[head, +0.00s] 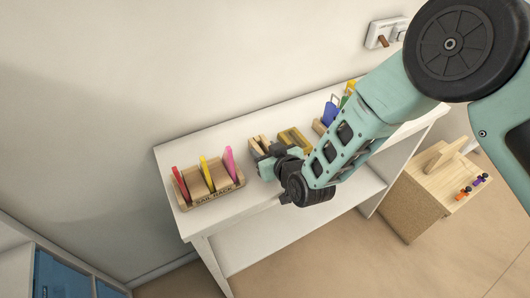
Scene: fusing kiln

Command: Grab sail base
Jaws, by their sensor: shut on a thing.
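My gripper (264,160) is over the white shelf unit's top, right of the sail rack. It is shut on a small light wooden piece (257,145), which I take to be the sail base. The gripper hides most of this piece, and I cannot tell whether it touches the shelf top. A yellow-brown wooden block (293,139) lies just to the right of the gripper.
The wooden rack (212,197) labelled as a sail rack holds red, yellow and pink pieces. Blue (329,113) and green-yellow pieces stand farther right, partly behind my arm. The white shelf unit (172,153) is against the wall. A wooden cabinet (415,190) stands at right.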

